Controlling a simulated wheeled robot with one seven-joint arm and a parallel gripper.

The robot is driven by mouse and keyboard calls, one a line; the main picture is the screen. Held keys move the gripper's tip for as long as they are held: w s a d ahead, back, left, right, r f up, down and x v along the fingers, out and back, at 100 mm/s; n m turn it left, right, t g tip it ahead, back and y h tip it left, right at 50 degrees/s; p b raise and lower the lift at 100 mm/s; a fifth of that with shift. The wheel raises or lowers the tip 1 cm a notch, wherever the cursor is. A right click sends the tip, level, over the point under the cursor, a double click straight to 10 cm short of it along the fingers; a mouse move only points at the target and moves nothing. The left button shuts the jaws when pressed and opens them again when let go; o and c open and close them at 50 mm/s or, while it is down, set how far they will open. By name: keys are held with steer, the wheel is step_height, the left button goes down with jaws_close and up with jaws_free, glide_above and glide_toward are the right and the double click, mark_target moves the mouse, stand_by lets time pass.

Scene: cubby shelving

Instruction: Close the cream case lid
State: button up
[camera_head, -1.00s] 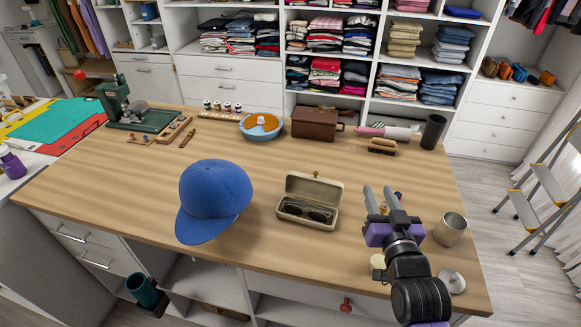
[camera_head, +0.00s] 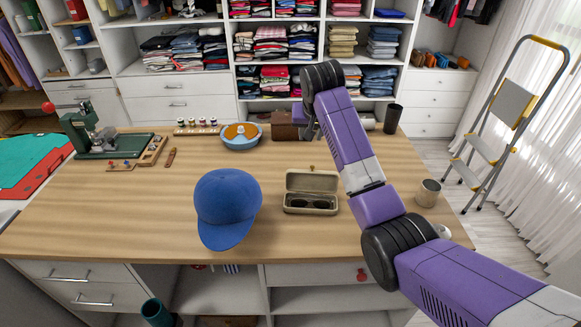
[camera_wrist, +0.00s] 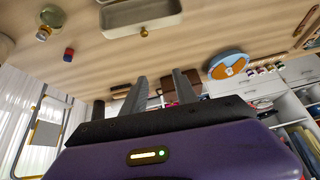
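The cream case (camera_head: 311,208) sits on the wooden table with its lid (camera_head: 312,181) raised at the back. Dark sunglasses (camera_head: 311,203) lie inside it. In the wrist view the case (camera_wrist: 150,20) is cut off by the top edge, and a small brass knob (camera_wrist: 144,33) shows at its rim. My gripper (camera_head: 309,132) is above the table's far side, beyond the case, partly covered by my arm. In the wrist view my gripper's two fingers (camera_wrist: 160,90) stand apart with nothing between them, clear of the case.
A blue cap (camera_head: 227,208) lies left of the case. A brown box (camera_head: 286,125), a blue bowl (camera_head: 240,137) and a black cylinder (camera_head: 393,119) stand along the back edge. The table between cap and bowl is clear.

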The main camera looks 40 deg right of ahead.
mark_target(312, 172)
steer(key=shift+s+d+f+m+g+p, duration=0.1)
steer(key=shift+s+f+m+g+p, duration=0.2)
steer(key=shift+f, duration=1.35)
steer(key=shift+s+d+f+n+g+p, duration=0.15)
steer(key=shift+f+g, duration=0.2)
steer(key=shift+f, duration=1.35)
steer(key=shift+s+a+f+m+g+p, duration=0.1)
steer(key=shift+s+f+m+g+p, duration=0.2)
steer(key=shift+f, duration=1.35)
steer(key=shift+w, duration=0.1)
jaws_close()
